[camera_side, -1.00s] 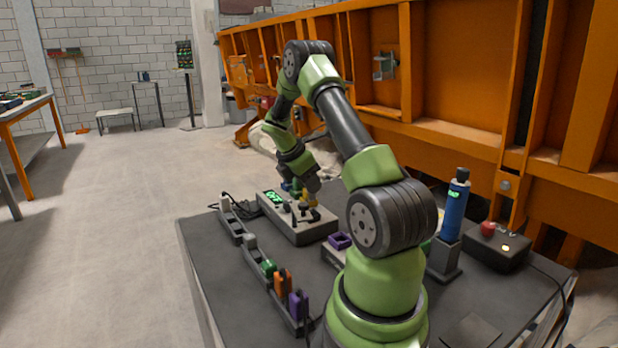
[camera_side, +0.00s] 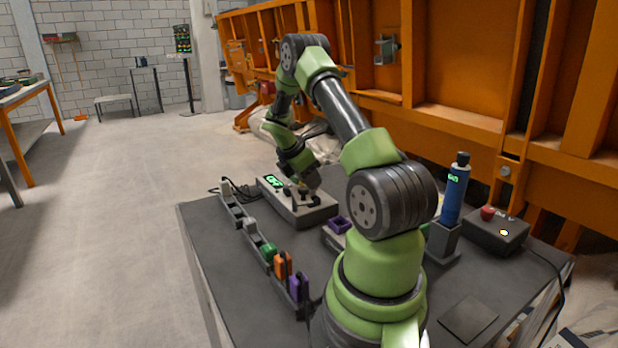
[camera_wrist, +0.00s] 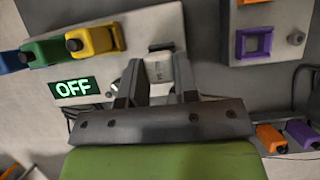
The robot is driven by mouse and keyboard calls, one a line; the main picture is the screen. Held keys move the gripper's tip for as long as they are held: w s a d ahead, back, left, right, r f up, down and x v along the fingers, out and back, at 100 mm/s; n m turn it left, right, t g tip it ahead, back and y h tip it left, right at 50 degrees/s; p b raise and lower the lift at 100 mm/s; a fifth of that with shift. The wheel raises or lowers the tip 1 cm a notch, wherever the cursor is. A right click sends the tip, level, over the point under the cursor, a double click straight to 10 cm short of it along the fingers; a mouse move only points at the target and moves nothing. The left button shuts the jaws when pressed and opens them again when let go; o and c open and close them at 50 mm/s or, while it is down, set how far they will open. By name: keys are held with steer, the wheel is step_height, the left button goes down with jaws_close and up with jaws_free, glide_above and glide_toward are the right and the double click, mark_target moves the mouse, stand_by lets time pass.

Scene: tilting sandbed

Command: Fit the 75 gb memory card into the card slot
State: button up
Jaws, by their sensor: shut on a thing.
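My gripper (camera_wrist: 158,88) is shut on a pale grey card (camera_wrist: 158,66) in the wrist view. The mark on the card is too small to read surely. The far end of the card is at a dark slot (camera_wrist: 161,46) on a grey panel box (camera_wrist: 145,22). I cannot tell whether it is inside the slot. The box also shows in the side view (camera_side: 316,214), with my gripper (camera_side: 309,190) low over it; the card there is hidden or too small to tell. The box's lit display (camera_wrist: 75,88) reads OFF.
A second panel (camera_wrist: 284,18) has a purple frame (camera_wrist: 255,43). A rack (camera_side: 237,213) holds several blocks. A blue canister (camera_side: 454,195) and a red-button box (camera_side: 497,233) stand right.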

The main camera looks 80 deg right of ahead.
steer(key=shift+f, duration=0.9)
stand_by(0.8)
steer(key=shift+r, duration=2.5)
steer(key=shift+r, duration=0.6)
steer(key=shift+f, duration=2.2)
steer(key=shift+f, duration=0.9)
